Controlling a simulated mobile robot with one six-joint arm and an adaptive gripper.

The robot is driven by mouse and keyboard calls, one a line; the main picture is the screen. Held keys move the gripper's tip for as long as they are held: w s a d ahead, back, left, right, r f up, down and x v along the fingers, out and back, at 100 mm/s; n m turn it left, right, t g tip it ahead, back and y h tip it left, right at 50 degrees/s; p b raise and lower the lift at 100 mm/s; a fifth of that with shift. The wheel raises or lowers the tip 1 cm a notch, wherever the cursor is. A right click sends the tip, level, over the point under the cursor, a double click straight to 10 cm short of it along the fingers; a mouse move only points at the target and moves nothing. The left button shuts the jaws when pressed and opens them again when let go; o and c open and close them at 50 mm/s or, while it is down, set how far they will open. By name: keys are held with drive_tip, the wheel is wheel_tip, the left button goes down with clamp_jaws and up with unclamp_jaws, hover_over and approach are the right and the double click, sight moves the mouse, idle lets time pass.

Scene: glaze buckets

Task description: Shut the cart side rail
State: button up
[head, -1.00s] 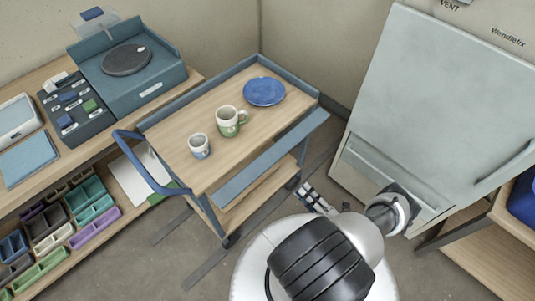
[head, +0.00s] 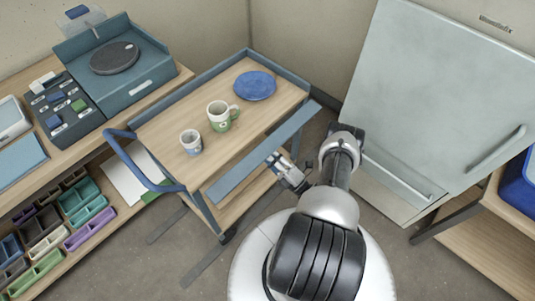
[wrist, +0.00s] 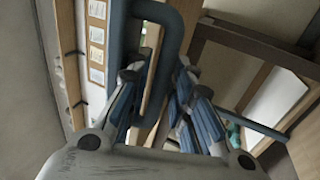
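The cart (head: 180,118) has a wooden top. Its side rail (head: 240,172) is a long blue-grey flat strip along the cart's near right side, folded outward and apart from the edge of the top. My gripper (head: 276,158) is just outside the rail, near the middle of its length, on the side toward my base. Whether it touches the rail I cannot tell. In the wrist view, my gripper's two blue-grey fingers (wrist: 160,72) stand apart with a gap between them, and nothing is held. A blue bent bar (wrist: 185,25) crosses beyond the fingertips.
A green-and-white mug (head: 220,118), a small cup (head: 191,141) and a blue plate (head: 255,86) stand on the cart. The push handle (head: 140,165) sticks out at the left. A grey kiln-like cabinet (head: 430,100) stands close at the right. Shelves with bins (head: 80,200) are at left.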

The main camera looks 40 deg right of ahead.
drive_tip(key=shift+c, duration=0.6)
clamp_jaws()
drive_tip(key=shift+r+p, duration=0.2)
drive_tip(key=shift+p, duration=0.2)
